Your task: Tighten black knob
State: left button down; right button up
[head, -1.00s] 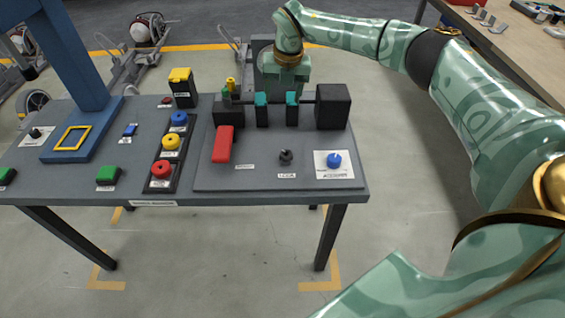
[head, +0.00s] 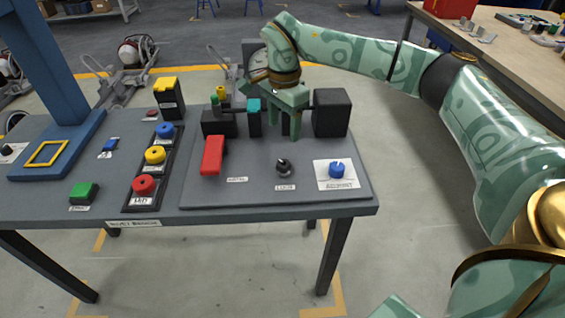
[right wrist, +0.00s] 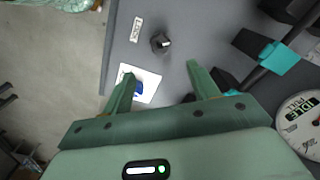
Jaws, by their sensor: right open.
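The black knob (head: 283,166) stands on the grey panel near its front edge, just behind a small paper label. It also shows in the right wrist view (right wrist: 160,43), beyond the fingertips. My right gripper (head: 284,136) is above the panel, behind the knob and apart from it, in front of the black bar with teal clamps. In the right wrist view the two fingers (right wrist: 160,70) are spread with nothing held between them. The left gripper is not in view.
A blue knob (head: 337,170) on a white plate stands right of the black knob. A red lever (head: 213,155) is at the left. Black blocks (head: 331,113) and teal clamps stand behind. A round gauge (right wrist: 300,122) shows in the right wrist view. Bare panel surrounds the black knob.

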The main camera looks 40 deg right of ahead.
aim_at(284, 163)
notch_tip(284, 163, down, 12)
jog(key=b, duration=0.4)
jog(key=shift+f, duration=0.15)
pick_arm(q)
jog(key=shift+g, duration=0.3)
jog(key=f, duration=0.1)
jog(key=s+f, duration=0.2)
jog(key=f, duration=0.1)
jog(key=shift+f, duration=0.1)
pick_arm(e)
jog(key=c, duration=1)
